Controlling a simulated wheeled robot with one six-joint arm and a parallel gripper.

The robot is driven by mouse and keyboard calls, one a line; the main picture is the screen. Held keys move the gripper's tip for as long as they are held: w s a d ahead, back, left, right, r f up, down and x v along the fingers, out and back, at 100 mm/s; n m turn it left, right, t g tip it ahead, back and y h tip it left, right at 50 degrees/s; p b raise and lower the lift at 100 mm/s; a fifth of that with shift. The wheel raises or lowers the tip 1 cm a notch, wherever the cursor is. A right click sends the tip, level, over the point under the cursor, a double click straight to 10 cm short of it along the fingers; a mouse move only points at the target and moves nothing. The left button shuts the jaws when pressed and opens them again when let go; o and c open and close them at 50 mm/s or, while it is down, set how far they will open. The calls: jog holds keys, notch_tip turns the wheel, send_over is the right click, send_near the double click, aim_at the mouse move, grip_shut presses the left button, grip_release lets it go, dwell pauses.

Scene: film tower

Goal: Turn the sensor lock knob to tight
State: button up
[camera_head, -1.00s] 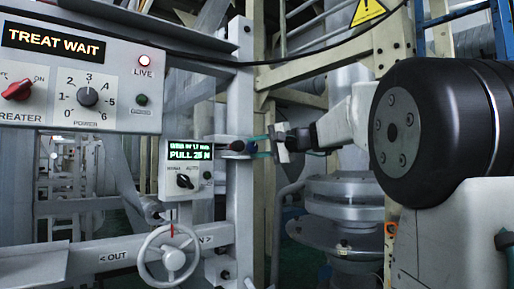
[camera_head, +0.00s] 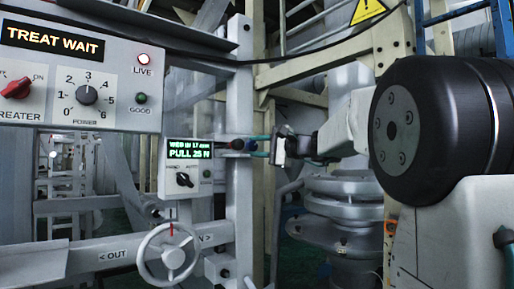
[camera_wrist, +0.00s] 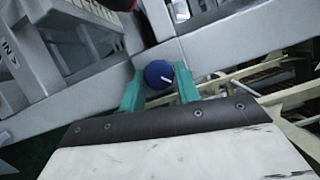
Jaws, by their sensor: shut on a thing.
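The sensor lock knob is a round blue knob with a white pointer line. In the wrist view the knob (camera_wrist: 159,74) sits between the green fingertips of my gripper (camera_wrist: 159,86), which is shut on it. The pointer line lies toward the knob's lower right there. In the head view the small blue knob (camera_head: 251,145) is at the side of the grey upright post, with my gripper (camera_head: 259,146) reaching it from the right. The fingers partly hide it, and no tight or loose marking is readable.
A small control box (camera_head: 186,168) reads PULL 25 N. Below it is a handwheel (camera_head: 167,252) with a red mark. A dark red knob (camera_head: 237,144) is close left of my fingers. A panel (camera_head: 130,75) at upper left reads TREAT WAIT.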

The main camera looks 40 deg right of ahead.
jog(key=shift+f, duration=0.1)
jog(key=o, duration=1)
jog(key=v, duration=0.7)
jog(key=shift+s+d, duration=0.2)
jog(key=shift+s, duration=0.15)
